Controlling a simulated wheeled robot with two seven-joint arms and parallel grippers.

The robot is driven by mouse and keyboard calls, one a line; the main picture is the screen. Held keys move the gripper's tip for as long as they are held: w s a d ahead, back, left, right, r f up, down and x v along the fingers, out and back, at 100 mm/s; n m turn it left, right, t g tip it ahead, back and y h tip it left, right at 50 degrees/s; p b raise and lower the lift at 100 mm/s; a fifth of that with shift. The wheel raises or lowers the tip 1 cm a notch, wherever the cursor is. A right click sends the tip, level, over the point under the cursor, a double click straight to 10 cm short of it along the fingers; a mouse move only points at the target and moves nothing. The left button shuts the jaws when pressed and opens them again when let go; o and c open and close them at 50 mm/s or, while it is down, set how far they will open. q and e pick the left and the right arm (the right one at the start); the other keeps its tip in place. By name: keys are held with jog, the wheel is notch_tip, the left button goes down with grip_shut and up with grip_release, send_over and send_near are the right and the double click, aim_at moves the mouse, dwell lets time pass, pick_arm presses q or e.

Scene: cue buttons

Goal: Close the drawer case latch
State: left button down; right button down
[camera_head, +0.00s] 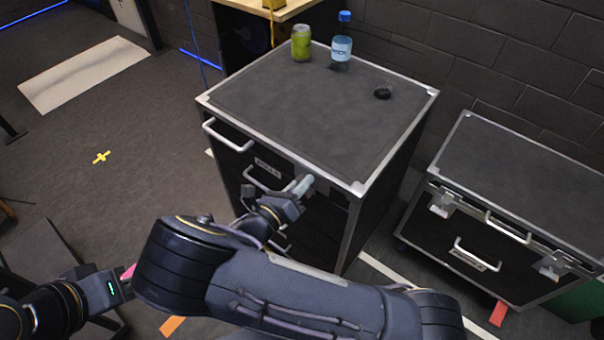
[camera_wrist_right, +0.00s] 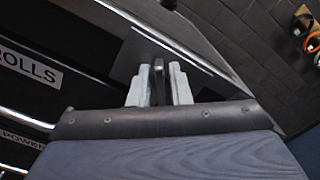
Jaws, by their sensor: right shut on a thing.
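The drawer case (camera_head: 310,110) is a black case with metal edges and a grey top. Its front has drawers with bar handles, and "ROLLS" is on a label in the right wrist view (camera_wrist_right: 30,68). My right gripper (camera_head: 300,187) is at the upper right of the case front. Its pale fingers are shut on a thin dark piece, which looks like the latch (camera_wrist_right: 158,78), beside a metal plate (camera_wrist_right: 135,55). The latch itself is mostly hidden in the head view. My left arm's end (camera_head: 108,289) is at lower left; its fingers are hidden behind my right arm.
A green can (camera_head: 301,43), a blue-capped bottle (camera_head: 341,45) and a small black round thing (camera_head: 382,92) stand on the case top. A second black case (camera_head: 520,185) with latches stands to the right. The floor at left is mostly clear.

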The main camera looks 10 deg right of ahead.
jog(key=n+p, duration=0.2)
jog(key=n, duration=0.1)
jog(key=shift+w, duration=0.1)
jog(key=n+p, duration=0.1)
jog(key=n, duration=0.1)
jog(key=shift+a+f+n, duration=0.1)
jog(key=shift+f+n, duration=0.05)
jog(key=shift+n, duration=0.25)
jog(key=n, duration=0.2)
jog(key=n+p, duration=0.1)
jog(key=n, duration=0.1)
jog(key=shift+w+f+n+p, duration=0.1)
jog(key=shift+f+n+p, duration=0.2)
jog(key=shift+f+n, duration=0.1)
jog(key=shift+a, duration=0.1)
jog(key=c, duration=1.6)
grip_release()
jog(key=shift+o, duration=0.2)
jog(key=b+v, duration=0.2)
jog(key=v, duration=0.6)
